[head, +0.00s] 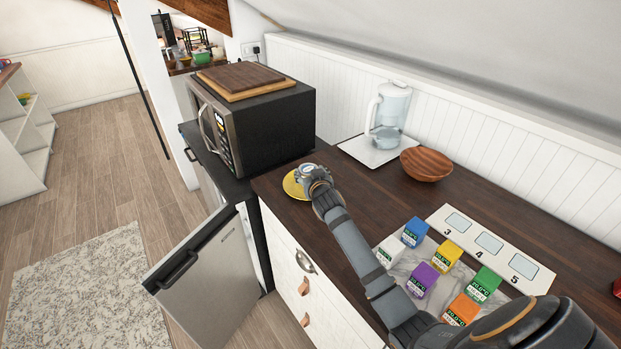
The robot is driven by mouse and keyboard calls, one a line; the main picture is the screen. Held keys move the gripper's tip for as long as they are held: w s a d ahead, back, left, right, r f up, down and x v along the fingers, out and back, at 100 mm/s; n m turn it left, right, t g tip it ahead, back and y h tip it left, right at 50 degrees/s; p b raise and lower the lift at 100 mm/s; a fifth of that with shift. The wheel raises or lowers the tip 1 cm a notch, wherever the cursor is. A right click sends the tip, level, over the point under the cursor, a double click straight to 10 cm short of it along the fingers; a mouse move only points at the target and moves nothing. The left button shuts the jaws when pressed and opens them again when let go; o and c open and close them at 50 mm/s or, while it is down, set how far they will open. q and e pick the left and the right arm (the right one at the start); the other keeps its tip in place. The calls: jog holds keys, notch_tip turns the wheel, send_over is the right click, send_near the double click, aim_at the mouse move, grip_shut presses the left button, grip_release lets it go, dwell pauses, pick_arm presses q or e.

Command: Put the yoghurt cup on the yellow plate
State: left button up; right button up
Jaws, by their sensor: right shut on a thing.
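The yellow plate (290,187) lies on the dark wooden counter near its left end, close to the microwave. My right gripper (308,172) is over the plate's right part, and the wrist hides much of the plate. It is shut on a small pale thing, apparently the yoghurt cup (306,168), of which only a little shows. I cannot tell whether the cup touches the plate. My left gripper is not in view.
A black microwave (270,125) with wooden boards on top stands left of the plate. A wooden bowl (426,164) and a water jug (388,115) on a white tray (359,151) stand behind. Several coloured cubes and a numbered panel (490,247) are at right. A cabinet door (211,278) hangs open below.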

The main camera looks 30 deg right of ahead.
jog(key=o, duration=0.9)
jog(key=shift+s+a, duration=0.2)
jog(key=shift+s, duration=0.05)
jog(key=shift+o, duration=1.2)
jog(key=shift+s+a+r, duration=0.1)
jog(key=shift+r, duration=0.1)
jog(key=shift+o, duration=0.4)
jog(key=shift+f, duration=0.1)
jog(key=shift+s+p, duration=0.1)
jog(key=shift+p, duration=0.25)
pick_arm(q)
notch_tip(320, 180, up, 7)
jog(key=p, duration=0.6)
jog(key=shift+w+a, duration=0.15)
pick_arm(e)
jog(key=v, duration=1.1)
jog(key=shift+s+r, duration=0.2)
jog(key=shift+s, duration=0.05)
